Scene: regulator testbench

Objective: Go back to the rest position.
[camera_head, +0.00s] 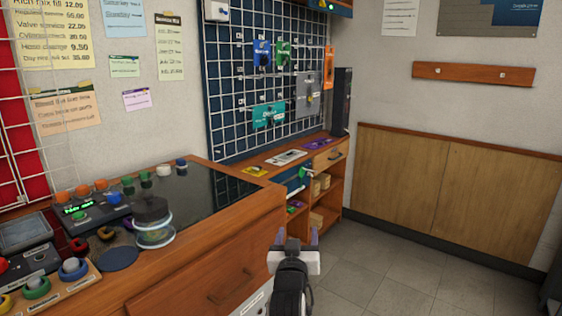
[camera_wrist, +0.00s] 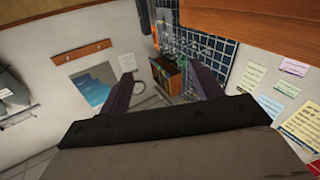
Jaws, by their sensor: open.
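My gripper (camera_head: 295,240) stands in front of the wooden counter, over the floor, at the lower middle of the head view. Its two fingers point up and are spread apart with nothing between them. The wrist view also shows both fingers of my gripper (camera_wrist: 165,88) apart and empty, with the room tilted behind them. The gripper touches nothing that I can see.
The wooden counter (camera_head: 210,260) fills the left, with a round clear-sided container (camera_head: 154,225), a control box (camera_head: 80,212) and several knobs on it. A low shelf unit (camera_head: 325,185) stands below the wall grid (camera_head: 225,80). The tiled floor (camera_head: 390,270) at right is clear.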

